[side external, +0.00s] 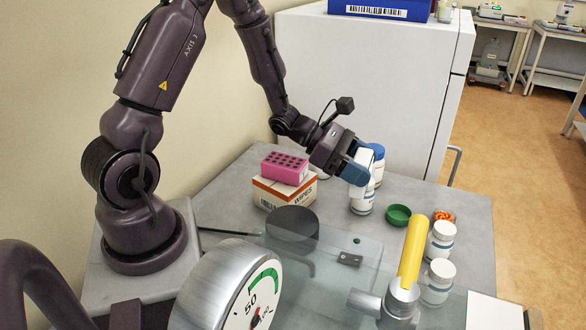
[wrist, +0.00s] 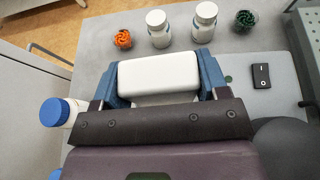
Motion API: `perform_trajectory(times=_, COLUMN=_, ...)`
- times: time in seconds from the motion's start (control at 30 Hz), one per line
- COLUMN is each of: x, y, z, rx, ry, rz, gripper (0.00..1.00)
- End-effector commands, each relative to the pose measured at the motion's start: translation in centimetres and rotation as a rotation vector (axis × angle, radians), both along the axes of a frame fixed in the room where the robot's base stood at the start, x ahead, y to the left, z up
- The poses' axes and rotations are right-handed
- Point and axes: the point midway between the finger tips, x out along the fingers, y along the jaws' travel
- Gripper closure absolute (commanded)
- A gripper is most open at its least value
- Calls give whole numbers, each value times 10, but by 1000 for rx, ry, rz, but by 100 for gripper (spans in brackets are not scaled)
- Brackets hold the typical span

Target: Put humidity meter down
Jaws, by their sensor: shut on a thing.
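The humidity meter, a white block with rounded edges (wrist: 158,76), is held between the two blue fingers of my gripper (wrist: 160,84).
A blue-capped bottle (side external: 378,158) stands close by the gripper. A wipes box (side external: 283,193) carries a pink rack (side external: 284,168). A gauge (side external: 240,290) and yellow-handled valve (side external: 411,252) fill the foreground.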

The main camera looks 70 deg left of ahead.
Motion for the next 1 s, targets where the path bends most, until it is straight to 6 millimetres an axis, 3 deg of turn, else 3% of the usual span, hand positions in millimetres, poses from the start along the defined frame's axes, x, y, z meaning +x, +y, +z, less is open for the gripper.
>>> perform_trajectory(times=0.03, x=0, y=0, z=9, rx=2, ry=-5, rz=-1, gripper=56)
perform_trajectory(times=0.33, x=16, y=69, z=3, rx=12, ry=6, rz=226, gripper=56)
perform_trajectory(times=0.47, x=21, y=118, z=2, rx=17, ry=8, rz=380, gripper=56)
perform_trajectory(times=0.7, x=7, y=238, z=2, rx=18, ry=10, rz=748, gripper=56)
perform_trajectory(times=0.87, x=-13, y=297, z=3, rx=11, ry=6, rz=936, gripper=56)
perform_trajectory(times=1.0, x=-28, y=329, z=5, rx=6, ry=3, rz=1037, gripper=56)
